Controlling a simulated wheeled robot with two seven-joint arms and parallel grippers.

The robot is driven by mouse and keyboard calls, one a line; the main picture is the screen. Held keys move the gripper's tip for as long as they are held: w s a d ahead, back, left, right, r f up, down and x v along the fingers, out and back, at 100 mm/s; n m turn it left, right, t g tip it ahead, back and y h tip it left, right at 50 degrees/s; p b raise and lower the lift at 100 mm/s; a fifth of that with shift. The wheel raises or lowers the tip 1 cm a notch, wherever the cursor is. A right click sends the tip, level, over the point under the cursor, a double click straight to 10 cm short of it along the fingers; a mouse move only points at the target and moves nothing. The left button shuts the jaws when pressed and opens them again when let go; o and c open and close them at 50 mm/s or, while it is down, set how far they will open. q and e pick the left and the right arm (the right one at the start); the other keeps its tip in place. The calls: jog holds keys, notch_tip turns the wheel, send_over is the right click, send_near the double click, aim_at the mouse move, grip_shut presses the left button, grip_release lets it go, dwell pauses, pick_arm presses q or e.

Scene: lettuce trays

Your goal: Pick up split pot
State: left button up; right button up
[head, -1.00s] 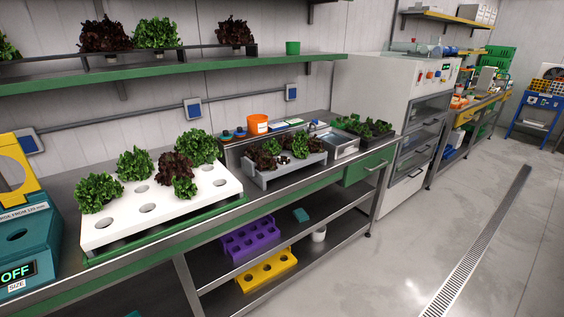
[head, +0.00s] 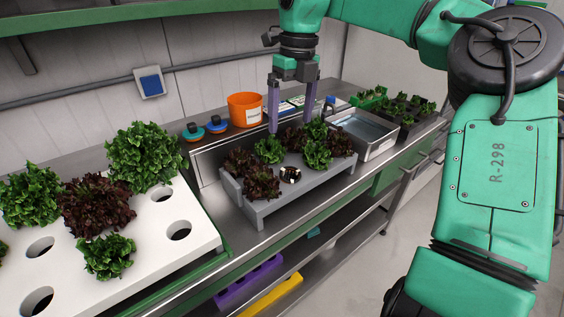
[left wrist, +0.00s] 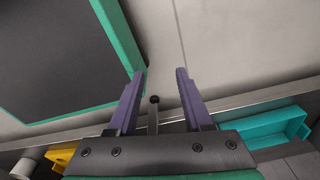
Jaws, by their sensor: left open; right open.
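A grey tray (head: 262,209) on the bench holds several green and dark red lettuces. A small dark pot (head: 290,176) with a pale, shiny top sits among them near the tray's middle; it may be the split pot, but I cannot make out a split. My right gripper (head: 288,126) points down over the back of this tray, its purple fingers apart and nothing seen between them. Its tips are close to the back lettuces; whether they touch is unclear. My left gripper (left wrist: 160,74) is open and empty in the left wrist view, away from the lettuces.
A white board (head: 205,236) with round holes and lettuces lies at left. An orange pot (head: 245,109) stands behind the tray, and a metal basin (head: 366,150) to its right. Purple (head: 246,283) and yellow (head: 270,299) racks are on the lower shelf.

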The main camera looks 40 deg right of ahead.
send_over(293, 178)
jog(key=shift+h, duration=0.3)
notch_tip(293, 178, down, 7)
jog(key=shift+w+a+r, duration=0.1)
jog(key=shift+w, duration=0.05)
notch_tip(293, 178, down, 7)
jog(key=shift+w+r, duration=0.1)
jog(key=shift+r, duration=0.1)
jog(key=shift+f, duration=0.15)
pick_arm(q)
jog(key=shift+s+a, duration=0.1)
jog(key=shift+s, duration=0.3)
pick_arm(e)
jog(key=shift+s+f, duration=0.1)
jog(key=shift+s, duration=0.15)
grip_shut()
